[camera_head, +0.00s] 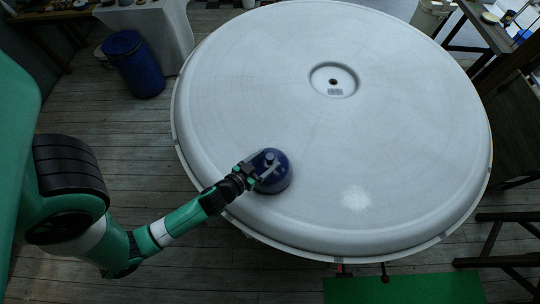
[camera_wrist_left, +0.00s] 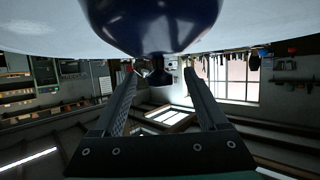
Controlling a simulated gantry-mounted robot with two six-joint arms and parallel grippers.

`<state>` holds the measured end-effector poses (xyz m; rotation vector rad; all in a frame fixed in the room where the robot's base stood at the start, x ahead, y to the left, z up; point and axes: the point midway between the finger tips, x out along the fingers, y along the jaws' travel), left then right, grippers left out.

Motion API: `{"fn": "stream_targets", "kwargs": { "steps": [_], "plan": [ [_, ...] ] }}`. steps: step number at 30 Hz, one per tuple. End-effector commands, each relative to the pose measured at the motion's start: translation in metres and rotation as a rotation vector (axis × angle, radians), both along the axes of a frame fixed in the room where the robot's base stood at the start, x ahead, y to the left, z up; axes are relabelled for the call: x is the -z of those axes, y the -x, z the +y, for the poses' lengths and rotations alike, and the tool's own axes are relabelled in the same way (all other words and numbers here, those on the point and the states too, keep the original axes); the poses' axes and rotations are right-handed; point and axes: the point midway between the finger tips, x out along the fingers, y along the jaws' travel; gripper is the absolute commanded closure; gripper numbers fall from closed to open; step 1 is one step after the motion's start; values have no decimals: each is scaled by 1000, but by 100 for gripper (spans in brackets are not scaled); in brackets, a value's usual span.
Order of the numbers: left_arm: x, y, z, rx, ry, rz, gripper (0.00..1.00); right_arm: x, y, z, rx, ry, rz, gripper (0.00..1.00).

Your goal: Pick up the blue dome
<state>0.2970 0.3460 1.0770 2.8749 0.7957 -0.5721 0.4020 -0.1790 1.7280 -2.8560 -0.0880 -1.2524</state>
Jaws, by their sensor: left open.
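The blue dome (camera_head: 281,180) sits on the near left part of the round white table (camera_head: 400,120), with a small knob on top. In the left wrist view, which looks upside down, the glossy dome (camera_wrist_left: 150,25) fills the top and its knob points down between my fingers. My left gripper (camera_head: 263,167) reaches in from the left, at the dome's top. Its two fingers (camera_wrist_left: 160,78) are spread apart, one on each side of the knob, with gaps visible. Whether they touch the dome is unclear. My right gripper is out of view.
The rest of the tabletop is bare, apart from a round recessed hub (camera_head: 334,80) toward the back. A blue barrel (camera_head: 135,65) stands on the floor at the back left. A green mat (camera_head: 405,289) lies on the floor in front.

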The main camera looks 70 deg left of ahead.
Motion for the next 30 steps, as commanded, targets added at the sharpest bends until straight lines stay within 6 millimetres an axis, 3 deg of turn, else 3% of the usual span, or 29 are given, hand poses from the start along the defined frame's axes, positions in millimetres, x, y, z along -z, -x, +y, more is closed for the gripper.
{"fn": "stream_targets", "kwargs": {
  "steps": [4,12,20,30],
  "plan": [
    [0,-7,4,0,-1,-1,24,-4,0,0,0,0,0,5],
    [14,-40,23,1,0,0,24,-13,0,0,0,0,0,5],
    [17,-43,24,1,0,0,26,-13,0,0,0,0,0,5],
    [17,-42,24,1,0,0,87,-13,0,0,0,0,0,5]
  ]
}}
